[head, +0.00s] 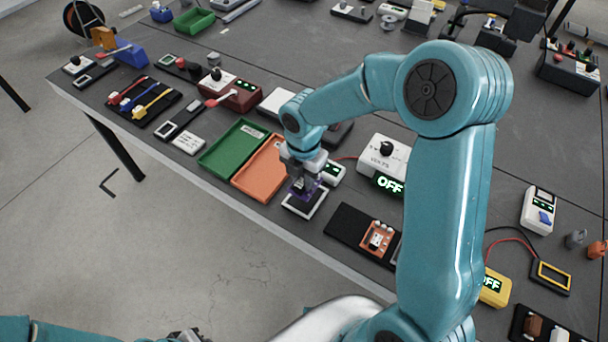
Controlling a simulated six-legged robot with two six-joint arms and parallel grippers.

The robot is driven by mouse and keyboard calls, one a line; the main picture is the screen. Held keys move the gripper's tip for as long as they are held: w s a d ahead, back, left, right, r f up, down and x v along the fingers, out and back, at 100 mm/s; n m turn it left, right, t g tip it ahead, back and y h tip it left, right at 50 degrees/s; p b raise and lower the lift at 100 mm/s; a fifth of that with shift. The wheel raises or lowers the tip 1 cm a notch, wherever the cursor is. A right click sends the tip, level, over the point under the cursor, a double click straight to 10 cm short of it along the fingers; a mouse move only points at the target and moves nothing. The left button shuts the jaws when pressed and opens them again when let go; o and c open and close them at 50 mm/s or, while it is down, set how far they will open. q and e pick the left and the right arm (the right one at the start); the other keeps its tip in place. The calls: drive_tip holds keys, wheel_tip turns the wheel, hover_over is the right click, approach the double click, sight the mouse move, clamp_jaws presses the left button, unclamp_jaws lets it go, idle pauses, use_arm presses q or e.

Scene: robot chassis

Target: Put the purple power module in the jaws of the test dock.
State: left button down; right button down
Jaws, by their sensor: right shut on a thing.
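My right gripper (303,180) points down near the front edge of the table and is shut on the purple power module (306,190). The module is small in view and partly covered by the fingers. It is over a dark square pad with a white border (293,210); I cannot tell whether it touches the pad. A small white unit with green lights (335,173) is right behind the pad. I cannot make out the dock's jaws clearly. My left gripper (188,335) is only partly in view at the bottom edge, well away from the table.
An orange tray (249,181) and a green tray (216,160) lie left of the gripper. A white box with a black knob (376,152) and an OFF display (389,185) stand to the right. A black board with an orange part (347,224) lies at the front.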

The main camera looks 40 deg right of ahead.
wheel_tip(320, 180, down, 4)
drive_tip(key=shift+s+r+b, duration=0.1)
drive_tip(key=shift+r+b, duration=0.05)
drive_tip(key=shift+b, duration=1)
drive_tip(key=shift+f, duration=0.2)
drive_tip(key=shift+r, duration=0.1)
idle(0.6)
drive_tip(key=shift+f+b, duration=0.5)
drive_tip(key=shift+f, duration=0.5)
drive_tip(key=c, duration=0.9)
unclamp_jaws()
drive_tip(key=shift+r, duration=0.1)
